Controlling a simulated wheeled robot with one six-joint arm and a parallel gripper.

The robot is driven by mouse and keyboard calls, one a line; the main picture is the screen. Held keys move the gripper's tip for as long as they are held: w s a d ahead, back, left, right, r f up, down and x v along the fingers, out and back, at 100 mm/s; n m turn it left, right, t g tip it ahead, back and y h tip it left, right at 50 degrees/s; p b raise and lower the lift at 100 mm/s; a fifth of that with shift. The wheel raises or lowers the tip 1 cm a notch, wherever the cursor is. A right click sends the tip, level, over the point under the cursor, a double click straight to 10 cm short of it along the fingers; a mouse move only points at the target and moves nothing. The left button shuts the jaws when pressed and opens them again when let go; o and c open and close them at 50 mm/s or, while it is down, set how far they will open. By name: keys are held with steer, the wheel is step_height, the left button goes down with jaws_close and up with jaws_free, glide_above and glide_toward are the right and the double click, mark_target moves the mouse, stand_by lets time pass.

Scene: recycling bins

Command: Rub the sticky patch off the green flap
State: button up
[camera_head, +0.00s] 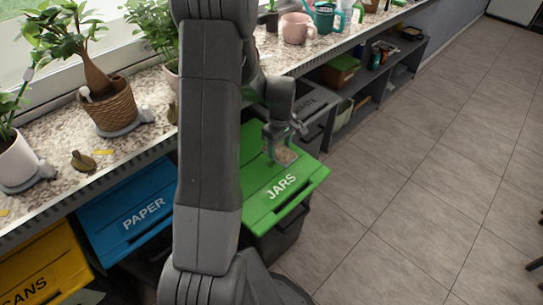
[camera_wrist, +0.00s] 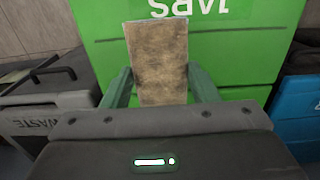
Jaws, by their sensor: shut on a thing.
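The green flap (camera_head: 302,184) is the lid of the bin marked JARS, below the counter in the head view. It also fills the upper middle of the wrist view (camera_wrist: 240,60). My gripper (camera_head: 279,142) is over the far part of the flap. In the wrist view my gripper (camera_wrist: 160,88) is shut on a brown, worn-looking block (camera_wrist: 158,58), with a green finger on each side. The block also shows in the head view (camera_head: 287,156), at or just above the flap; I cannot tell whether it touches. I see no sticky patch; the block and my arm hide part of the flap.
A blue PAPER bin (camera_head: 140,212) and a yellow CANS bin (camera_head: 45,270) stand to the left. A grey WASTE bin (camera_head: 312,100) stands beyond the green one. The counter (camera_head: 150,95) above holds plants and mugs. The tiled floor (camera_head: 400,190) at right is clear.

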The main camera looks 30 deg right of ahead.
steer(key=b, duration=0.3)
glide_above(279, 169)
steer(key=shift+w+d+f, duration=0.1)
steer(key=shift+d+f, duration=0.05)
steer(key=shift+f, duration=2.6)
steer(key=shift+f+b, duration=0.6)
steer(key=shift+w+a+r, duration=0.1)
steer(key=shift+w+a, duration=0.05)
steer(key=shift+w, duration=0.35)
steer(key=shift+w+a+r, duration=0.1)
steer(key=shift+w+a, duration=0.05)
steer(key=shift+w, duration=0.3)
steer(key=shift+w+a+f, duration=0.1)
steer(key=shift+w+a, duration=0.05)
steer(key=shift+w, duration=0.35)
steer(key=shift+w+a+f, duration=0.1)
steer(key=shift+w+a, duration=0.05)
steer(key=shift+w, duration=0.3)
steer(key=shift+s+d+r, duration=0.1)
steer(key=shift+s+d, duration=0.1)
steer(key=shift+s, duration=0.35)
steer(key=shift+s+d, duration=0.15)
steer(key=shift+s, duration=0.35)
steer(key=shift+s+d, duration=0.2)
steer(key=shift+s, duration=0.7)
steer(key=shift+r+p, duration=2.6)
steer(key=shift+r, duration=0.8)
